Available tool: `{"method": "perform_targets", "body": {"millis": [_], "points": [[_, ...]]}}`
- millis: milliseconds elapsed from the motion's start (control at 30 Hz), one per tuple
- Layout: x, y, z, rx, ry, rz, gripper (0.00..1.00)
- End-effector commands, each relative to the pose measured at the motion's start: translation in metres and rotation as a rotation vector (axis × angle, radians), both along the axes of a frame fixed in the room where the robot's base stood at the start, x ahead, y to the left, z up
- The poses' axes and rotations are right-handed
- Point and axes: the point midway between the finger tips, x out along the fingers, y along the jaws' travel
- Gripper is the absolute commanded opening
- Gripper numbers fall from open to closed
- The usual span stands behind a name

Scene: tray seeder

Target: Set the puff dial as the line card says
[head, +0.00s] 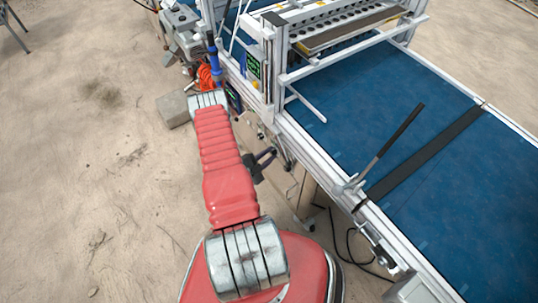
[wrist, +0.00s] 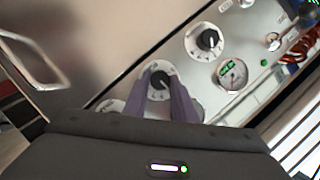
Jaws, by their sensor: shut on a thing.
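My gripper (wrist: 161,85) is shut on a black dial knob (wrist: 160,79) with a white round scale, with one finger on each side of it in the wrist view. The labels are too small to read, so I cannot tell from print that this is the puff dial. In the head view my gripper (head: 264,163) is at the side of the seeder, below its rail, and the held knob is hidden there. I cannot make out a line card.
A second black dial (wrist: 206,40) and a round gauge (wrist: 231,73) with a green band sit to the right on the same panel. A metal handle (wrist: 35,60) is at left. The blue belt (head: 440,110) and a dark lever (head: 395,140) lie right of my arm.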

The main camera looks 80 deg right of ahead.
Motion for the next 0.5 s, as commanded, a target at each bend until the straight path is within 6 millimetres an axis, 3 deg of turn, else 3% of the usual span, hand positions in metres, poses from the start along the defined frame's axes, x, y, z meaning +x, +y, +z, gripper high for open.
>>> {"method": "perform_targets", "body": {"millis": [500], "points": [[-0.0036,0.0034,-0.0024,-0.035,-0.043,-0.006,0.02]]}}
